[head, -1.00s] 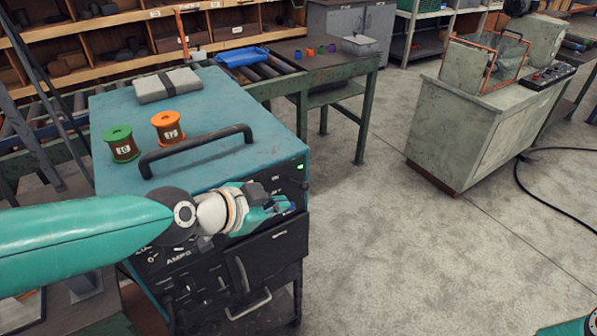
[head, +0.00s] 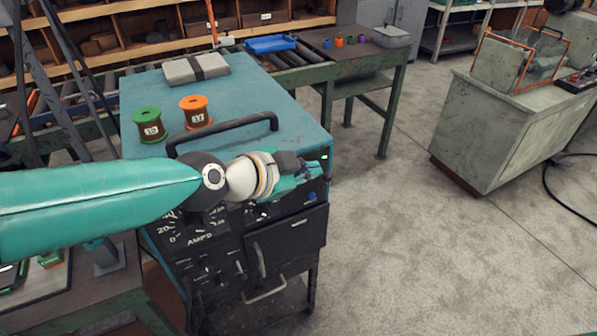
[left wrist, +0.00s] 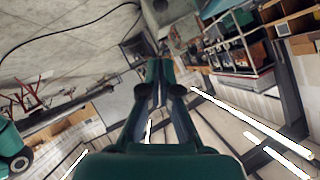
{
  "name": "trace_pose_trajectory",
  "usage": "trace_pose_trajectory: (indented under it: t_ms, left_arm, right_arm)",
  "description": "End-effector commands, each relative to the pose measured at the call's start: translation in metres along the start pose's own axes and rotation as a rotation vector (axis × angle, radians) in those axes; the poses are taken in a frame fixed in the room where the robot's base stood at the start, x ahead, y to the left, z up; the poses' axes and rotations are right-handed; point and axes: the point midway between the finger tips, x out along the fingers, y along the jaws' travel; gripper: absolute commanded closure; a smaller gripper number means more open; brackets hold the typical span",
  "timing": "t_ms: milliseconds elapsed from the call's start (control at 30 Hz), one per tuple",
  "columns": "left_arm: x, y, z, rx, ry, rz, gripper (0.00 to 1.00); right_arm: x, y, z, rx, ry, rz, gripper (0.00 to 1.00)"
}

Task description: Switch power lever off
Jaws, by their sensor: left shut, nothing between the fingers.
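The teal-topped power unit (head: 250,95) has a black front panel with an AMPS dial (head: 190,228) and several knobs. I cannot make out the power lever for sure; my left wrist and gripper cover part of the panel's upper right. A small blue knob (head: 311,197) shows just below the gripper. A green light (head: 324,157) glows near the panel's top right corner. My left gripper (head: 322,171) is in front of this corner; I cannot tell whether it touches anything. In the left wrist view its fingers (left wrist: 158,68) are together and empty. My right gripper is out of view.
A black handle bar (head: 222,135) rises from the unit's top. A green spool (head: 148,125), an orange spool (head: 195,112) and a strapped grey block (head: 196,68) stand behind it. A grey cabinet (head: 500,125) stands right; the floor between is clear.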

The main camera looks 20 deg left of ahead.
Motion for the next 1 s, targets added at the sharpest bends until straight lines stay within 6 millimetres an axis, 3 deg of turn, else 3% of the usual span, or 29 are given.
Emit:
trace_pose_trajectory:
  t_ms: [33, 267, 300, 600, 1000]
  left_arm:
    - [0.014, 0.003, 0.003, 0.0, -0.003, 0.005, 1.0]
    - [0.065, 0.003, 0.003, 0.001, 0.0, 0.004, 1.0]
    - [0.068, 0.004, 0.012, -0.001, -0.002, 0.0, 1.0]
    - [0.084, 0.002, 0.028, 0.001, 0.0, 0.0, 1.0]
    - [0.084, -0.004, 0.033, -0.007, -0.002, -0.002, 1.0]
  right_arm:
    - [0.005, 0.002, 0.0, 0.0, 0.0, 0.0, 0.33]
    - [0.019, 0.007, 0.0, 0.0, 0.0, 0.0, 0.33]
    - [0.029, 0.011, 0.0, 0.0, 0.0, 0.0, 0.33]
    - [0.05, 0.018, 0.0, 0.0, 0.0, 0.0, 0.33]
    - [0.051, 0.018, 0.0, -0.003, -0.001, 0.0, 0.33]
